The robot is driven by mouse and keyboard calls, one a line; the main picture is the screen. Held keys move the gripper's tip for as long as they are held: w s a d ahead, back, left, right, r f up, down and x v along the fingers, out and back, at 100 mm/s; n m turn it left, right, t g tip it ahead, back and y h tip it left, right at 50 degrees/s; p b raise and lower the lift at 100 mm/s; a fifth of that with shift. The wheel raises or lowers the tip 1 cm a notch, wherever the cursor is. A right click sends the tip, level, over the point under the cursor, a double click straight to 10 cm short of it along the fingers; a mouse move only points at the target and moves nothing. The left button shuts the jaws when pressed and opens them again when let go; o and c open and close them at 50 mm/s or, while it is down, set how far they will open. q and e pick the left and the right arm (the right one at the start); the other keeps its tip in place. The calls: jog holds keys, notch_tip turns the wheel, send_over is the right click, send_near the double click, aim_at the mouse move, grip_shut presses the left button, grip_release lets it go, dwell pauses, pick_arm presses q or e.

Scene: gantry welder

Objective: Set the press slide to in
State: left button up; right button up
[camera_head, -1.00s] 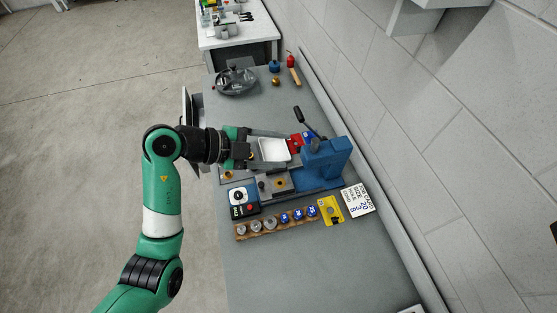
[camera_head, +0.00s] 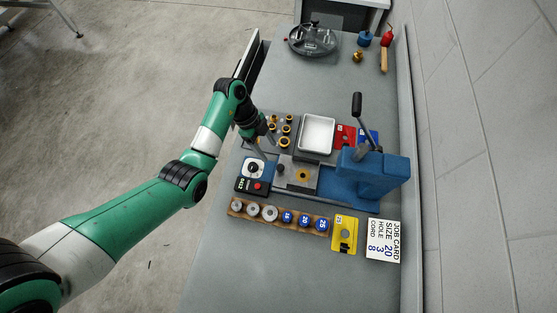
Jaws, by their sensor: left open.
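The blue press (camera_head: 371,174) stands at the right of the bench with its dark lever (camera_head: 357,106) raised. The press slide (camera_head: 301,174) is a grey plate with a brass centre, lying left of the press column. A dark knob (camera_head: 280,169) stands at its left end. The slide appears drawn out to the left, with its brass centre uncovered. My left gripper (camera_head: 262,150) is open just left of and above the knob, seemingly apart from it. Its fingertips are small and partly hidden by the wrist. My right gripper is out of view.
A control box (camera_head: 252,177) and a wooden rack of round dies (camera_head: 279,216) lie in front. Behind are brass pieces (camera_head: 287,130) and a white tray (camera_head: 317,133). A yellow card (camera_head: 344,234) and job card (camera_head: 383,241) lie at right.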

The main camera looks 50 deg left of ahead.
aim_at(280, 167)
pick_arm(q)
jog(key=b+x, duration=0.3)
jog(key=x, duration=0.6)
jog(key=shift+w+d+f, duration=0.1)
jog(key=shift+d+f, duration=0.1)
jog(key=shift+f, duration=0.15)
grip_shut()
dwell(0.8)
